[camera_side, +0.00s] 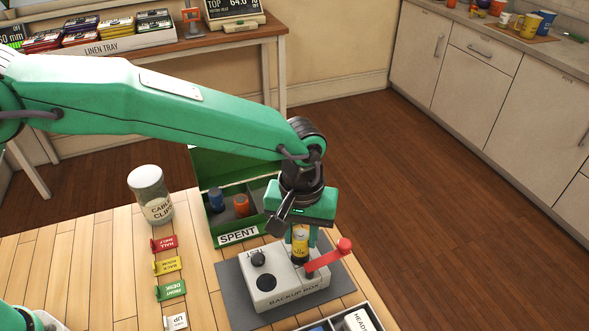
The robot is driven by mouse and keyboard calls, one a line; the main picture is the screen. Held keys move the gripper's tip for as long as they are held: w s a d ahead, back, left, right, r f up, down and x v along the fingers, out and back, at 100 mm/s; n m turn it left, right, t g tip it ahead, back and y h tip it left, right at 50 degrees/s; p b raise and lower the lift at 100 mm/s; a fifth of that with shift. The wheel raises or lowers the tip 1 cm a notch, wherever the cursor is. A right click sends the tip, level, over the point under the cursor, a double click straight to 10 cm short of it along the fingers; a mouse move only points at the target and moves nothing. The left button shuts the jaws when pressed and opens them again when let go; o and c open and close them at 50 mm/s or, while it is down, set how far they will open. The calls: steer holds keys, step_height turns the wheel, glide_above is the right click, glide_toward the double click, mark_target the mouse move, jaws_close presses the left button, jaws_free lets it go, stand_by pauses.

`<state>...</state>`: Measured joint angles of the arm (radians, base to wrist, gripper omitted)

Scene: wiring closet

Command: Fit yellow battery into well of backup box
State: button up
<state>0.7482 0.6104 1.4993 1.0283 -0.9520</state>
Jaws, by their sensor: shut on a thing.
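My gripper (302,235) points down over the back right part of the grey backup box (287,297), shut on the yellow battery (300,247). The battery is upright, with a yellow body and a dark band low on it. Its lower end meets the box top in the picture; I cannot tell whether it is inside a well or just above one. The well's mouth is hidden there. The box top also has a black TEST knob (258,258), a dark round spot (267,284) at the front left and a red lever (328,257) on the right.
The box sits on a grey mat (237,292). Behind it is an open green SPENT box (222,228) with blue and orange cells. A cable clip jar (149,190) and several coloured tags stand left. A divided tray (361,317) lies in front. Bare table lies around the tags.

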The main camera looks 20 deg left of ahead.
mark_target(300, 249)
steer(key=shift+f, duration=2.4)
stand_by(0.9)
steer(key=o, duration=1.1)
steer(key=shift+r, duration=0.1)
steer(key=shift+r, duration=2.45)
